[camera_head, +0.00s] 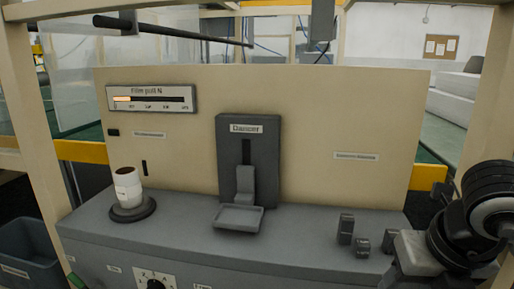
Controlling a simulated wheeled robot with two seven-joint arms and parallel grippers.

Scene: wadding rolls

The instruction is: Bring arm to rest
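My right arm (480,215) comes in at the lower right, with black ringed joints and a pale grey part at its end. My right gripper (412,256) is over the right end of the grey bench top. Its fingers are not clear against the small dark blocks beside it, so I cannot tell whether it is open or shut. I see nothing clearly held in it. My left gripper and arm are not in view.
A white roll (128,188) stands upright on a dark round base on the grey bench (290,240). A dark device labelled Dancer (249,150) with a small tray stands mid-bench. Small dark blocks (345,228) sit right. A gauge panel (151,98) is on the beige backboard. A bin (30,255) is lower left.

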